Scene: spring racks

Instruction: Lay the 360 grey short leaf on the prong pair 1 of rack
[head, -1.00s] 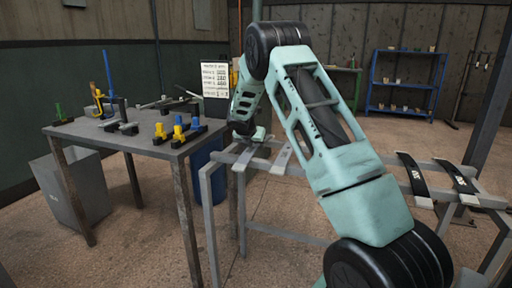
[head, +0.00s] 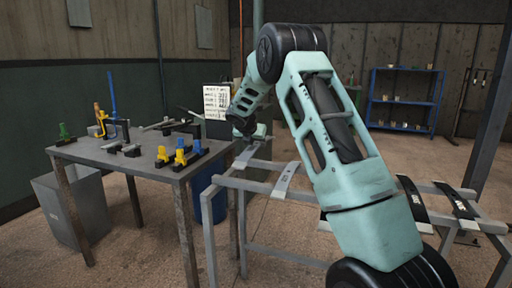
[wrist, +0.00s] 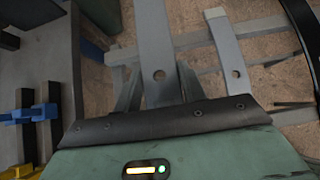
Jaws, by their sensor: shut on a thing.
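My gripper (wrist: 158,94) is shut on a grey leaf (wrist: 155,42), a flat strip with a round hole near the held end; no number is readable on it. In the head view my gripper (head: 242,127) is over the left end of the rack (head: 265,189), partly hidden by my arm. The held leaf (head: 243,156) shows below it, above or against the rails; I cannot tell which. A second grey leaf (head: 285,177) lies across the rails to its right and also shows in the wrist view (wrist: 228,52). Prong numbers are not readable.
Two black leaves (head: 411,199) (head: 457,203) lie across the rack's right part. A table (head: 95,152) with yellow, blue and green fixtures stands left, with a blue barrel (head: 210,202) beside it. A listing board (head: 216,101) and blue shelves (head: 402,100) are farther back.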

